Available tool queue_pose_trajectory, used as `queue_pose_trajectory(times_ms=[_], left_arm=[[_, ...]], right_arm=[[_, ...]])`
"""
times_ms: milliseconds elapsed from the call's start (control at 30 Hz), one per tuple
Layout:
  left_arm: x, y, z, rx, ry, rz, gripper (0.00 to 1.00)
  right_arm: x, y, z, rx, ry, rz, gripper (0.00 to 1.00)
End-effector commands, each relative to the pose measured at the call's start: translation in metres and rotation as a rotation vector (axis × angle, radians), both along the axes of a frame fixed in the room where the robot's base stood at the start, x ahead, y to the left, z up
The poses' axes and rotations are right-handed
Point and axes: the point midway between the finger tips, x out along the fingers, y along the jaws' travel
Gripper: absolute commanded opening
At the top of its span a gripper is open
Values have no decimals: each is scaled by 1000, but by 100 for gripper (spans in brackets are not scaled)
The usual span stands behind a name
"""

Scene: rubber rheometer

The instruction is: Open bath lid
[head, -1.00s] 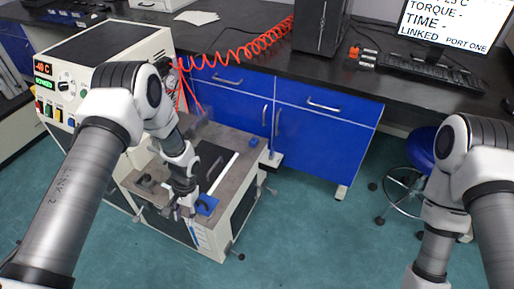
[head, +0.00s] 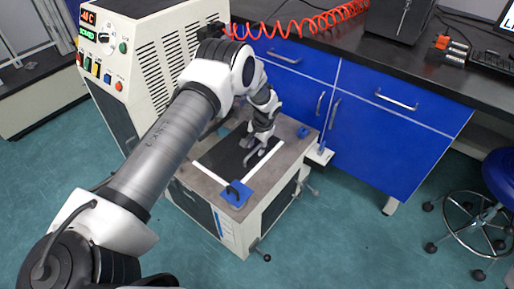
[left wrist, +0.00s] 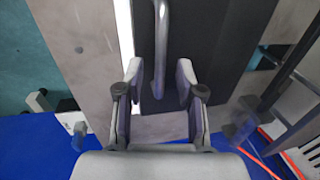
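The bath lid (head: 232,158) is a flat black panel on top of the grey-topped bath unit, with white strips along its edges. It lies level and looks closed. Its grey curved bar handle (left wrist: 161,45) shows in the left wrist view. My left gripper (head: 255,152) is above the lid by the handle. My right gripper is out of view.
The control cabinet (head: 150,50) with its temperature display stands behind and left of the bath. A blue block (head: 236,193) sits at the bath's front corner. Blue drawers (head: 390,125) under a black bench stand to the right. A red coiled hose (head: 310,22) hangs above.

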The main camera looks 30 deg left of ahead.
Motion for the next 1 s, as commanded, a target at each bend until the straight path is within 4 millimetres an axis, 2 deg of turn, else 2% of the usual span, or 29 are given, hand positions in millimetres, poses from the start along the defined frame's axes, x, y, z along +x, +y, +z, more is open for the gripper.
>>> queue_pose_trajectory(times_ms=[233, 267, 333, 367, 600, 733, 867, 1000], left_arm=[[0, 1, -3, 0, -1, 0, 37], [0, 1, -3, 0, 0, 0, 30], [0, 1, -3, 0, 0, 0, 5], [0, 1, -3, 0, 0, 0, 0], [0, 0, -2, 0, 0, -1, 0], [-1, -7, -2, 0, 1, -2, 0], [-3, -26, -1, 0, 3, -4, 0], [-5, -57, -1, 1, 3, -5, 0]], right_arm=[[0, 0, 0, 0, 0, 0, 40], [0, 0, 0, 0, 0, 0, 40], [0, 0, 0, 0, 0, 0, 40], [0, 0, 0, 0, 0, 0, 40], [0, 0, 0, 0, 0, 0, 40], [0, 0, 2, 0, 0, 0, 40], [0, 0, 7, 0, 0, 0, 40], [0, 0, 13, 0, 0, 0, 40]])
